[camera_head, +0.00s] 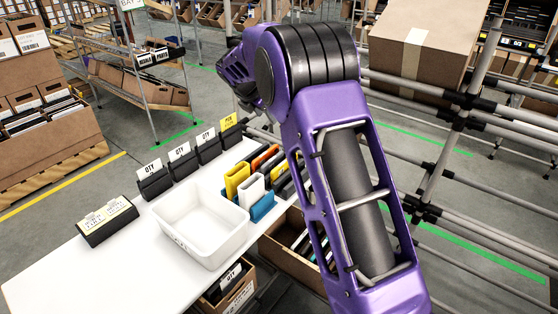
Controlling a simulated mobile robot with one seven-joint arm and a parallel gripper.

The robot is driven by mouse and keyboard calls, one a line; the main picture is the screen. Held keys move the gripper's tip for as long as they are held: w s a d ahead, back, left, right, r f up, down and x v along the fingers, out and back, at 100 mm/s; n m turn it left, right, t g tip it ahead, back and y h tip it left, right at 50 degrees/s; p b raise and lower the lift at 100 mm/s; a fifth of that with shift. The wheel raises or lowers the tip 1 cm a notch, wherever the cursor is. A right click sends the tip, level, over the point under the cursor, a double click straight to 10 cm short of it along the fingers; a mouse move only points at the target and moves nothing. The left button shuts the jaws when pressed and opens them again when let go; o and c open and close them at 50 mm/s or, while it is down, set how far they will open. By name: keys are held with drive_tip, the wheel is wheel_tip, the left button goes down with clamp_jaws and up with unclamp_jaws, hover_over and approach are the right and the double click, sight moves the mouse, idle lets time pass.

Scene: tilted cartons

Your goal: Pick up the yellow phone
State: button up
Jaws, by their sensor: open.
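A yellow phone-like slab (236,179) stands on edge in a row of coloured slabs on the white table, just behind the white tub. A second yellow slab (272,164) stands a little farther right in the row. I cannot tell which one is the phone. A white slab (251,190), a blue slab (263,207) and an orange slab (264,155) stand close beside them. My purple arm rises over the right of the row and hides part of it. My gripper's fingers do not show.
The white table (150,262) carries a white tub (201,228) and several black label holders (153,180). An open carton (285,240) with slabs stands below its right edge. Metal rails and a large carton (425,50) are at right.

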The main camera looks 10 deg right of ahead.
sight(284, 162)
drive_tip(key=w+d+f+g+b, duration=0.1)
drive_tip(key=d+f, duration=0.1)
drive_tip(key=f, duration=0.5)
drive_tip(key=w+d+f+g, duration=0.1)
drive_tip(key=w+d+f, duration=0.1)
drive_tip(key=f, duration=0.5)
drive_tip(key=w+d+f+g+b, duration=0.1)
drive_tip(key=w+d+f, duration=0.1)
drive_tip(key=f, duration=0.5)
drive_tip(key=shift+d+f+y+b, duration=0.3)
drive_tip(key=shift+d+f+b, duration=0.05)
drive_tip(key=shift+f, duration=0.05)
clamp_jaws()
